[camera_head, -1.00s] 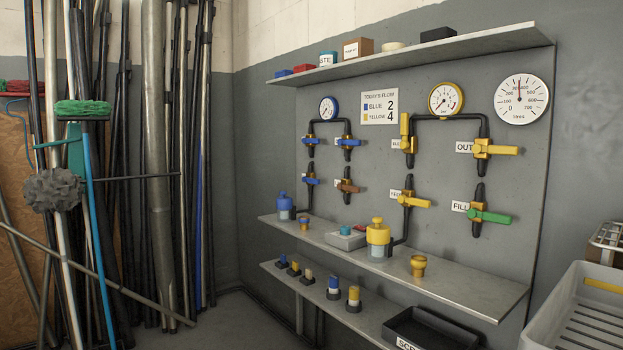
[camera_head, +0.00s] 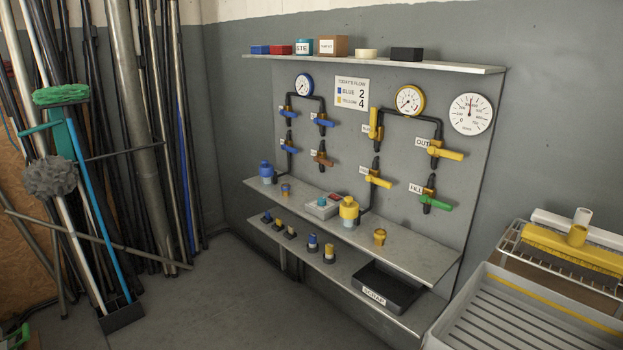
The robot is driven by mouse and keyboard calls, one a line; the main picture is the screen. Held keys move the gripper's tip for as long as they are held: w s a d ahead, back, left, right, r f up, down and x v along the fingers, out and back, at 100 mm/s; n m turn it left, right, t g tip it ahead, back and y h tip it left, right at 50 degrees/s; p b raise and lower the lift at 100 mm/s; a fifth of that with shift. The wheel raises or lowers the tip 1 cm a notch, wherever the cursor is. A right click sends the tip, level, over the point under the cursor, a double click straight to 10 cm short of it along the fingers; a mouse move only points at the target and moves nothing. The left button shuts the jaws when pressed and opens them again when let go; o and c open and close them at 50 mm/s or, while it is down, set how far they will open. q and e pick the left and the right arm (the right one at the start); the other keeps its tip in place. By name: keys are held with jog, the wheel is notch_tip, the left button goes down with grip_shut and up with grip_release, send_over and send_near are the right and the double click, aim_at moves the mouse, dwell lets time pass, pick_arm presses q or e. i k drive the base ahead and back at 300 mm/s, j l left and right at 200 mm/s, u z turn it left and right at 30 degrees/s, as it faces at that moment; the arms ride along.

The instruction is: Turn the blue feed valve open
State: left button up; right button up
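The grey panel (camera_head: 345,150) carries two pipe groups. The left group, under a blue-rimmed gauge (camera_head: 304,85), has three blue-handled valves: upper left (camera_head: 288,114), upper right (camera_head: 322,122) and lower left (camera_head: 290,149), plus a brown-handled one (camera_head: 323,159). The right group, under a yellow-rimmed gauge (camera_head: 410,100), has an upright yellow handle (camera_head: 373,123) whose label is partly hidden. Its lower-left yellow handle (camera_head: 378,182), the "OUT" yellow handle (camera_head: 446,154) and the "FILL" green handle (camera_head: 438,202) lie roughly sideways.
A sign (camera_head: 352,93) reads blue 2, yellow 4. Shelves below hold a blue bottle (camera_head: 267,173), a yellow bottle (camera_head: 349,211) and a scrap tray (camera_head: 388,287). A grey crate (camera_head: 525,292) stands front right, poles and brooms left. Floor between is clear.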

aim_at(283, 147)
jog(key=i+j, duration=0.3)
jog(key=i+j+z, duration=0.1)
jog(key=i+j, duration=0.25)
jog(key=j, duration=0.15)
jog(key=i+j, duration=0.3)
jog(key=j, duration=0.15)
jog(key=i+j+z, duration=0.1)
jog(key=i+j, duration=0.5)
jog(key=j, duration=0.25)
